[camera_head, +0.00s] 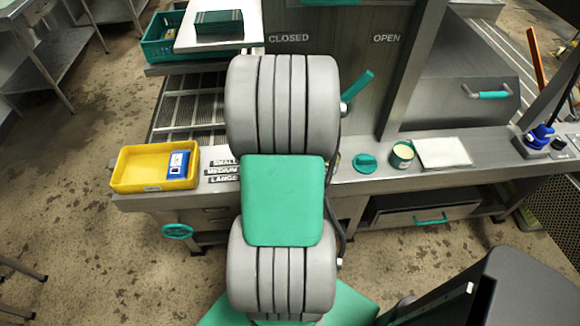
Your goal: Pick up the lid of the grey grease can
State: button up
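A round teal lid (365,162) lies flat on the steel ledge, just right of my arm. A small open can (402,155) stands upright to its right, a little apart from it. The can looks teal-green on the outside rather than grey, with pale cream content showing at the top. My grey and green arm fills the middle of the view. My gripper is not visible, and whatever lies behind the arm is hidden.
A white cloth (443,152) lies right of the can. A blue-topped item (541,136) stands farther right. A yellow tray (125,186) holding a blue and white box (179,164) sits at left. A teal lever (357,86) sticks out above the lid.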

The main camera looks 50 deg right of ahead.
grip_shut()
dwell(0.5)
